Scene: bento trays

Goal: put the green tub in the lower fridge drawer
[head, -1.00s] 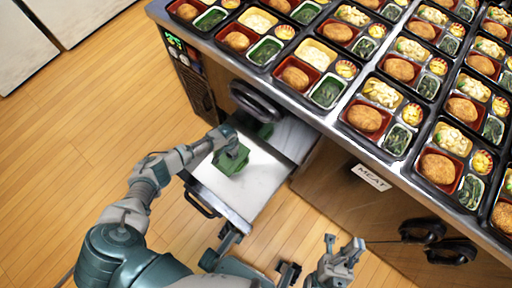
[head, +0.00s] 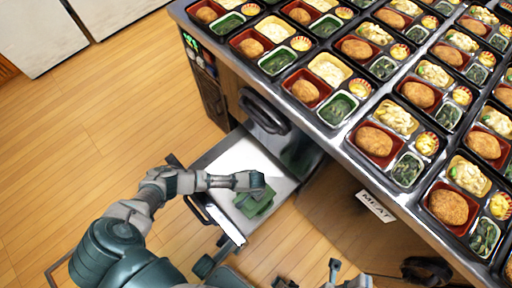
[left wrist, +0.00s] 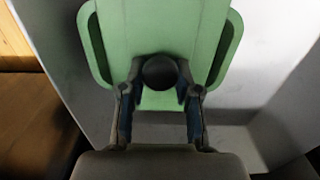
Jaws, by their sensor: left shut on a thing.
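The green tub (head: 256,203) is over the white floor of the pulled-out drawer (head: 222,160). My left gripper (head: 262,184) is shut on it. In the left wrist view the tub (left wrist: 160,30) fills the top middle, with a dark round knob between the fingers of my left gripper (left wrist: 160,88). I cannot tell whether the tub touches the drawer floor. Another green thing (head: 301,156) lies at the drawer's back, partly under the counter. My right gripper (head: 344,272) is at the bottom edge, partly cut off; its fingers look apart and empty.
The counter (head: 330,135) above the drawer is covered with bento trays (head: 376,140). A dark handle (head: 264,112) sits on the front above the drawer. A "MEAT" label (head: 376,206) is to the right. Open wooden floor (head: 90,130) lies to the left.

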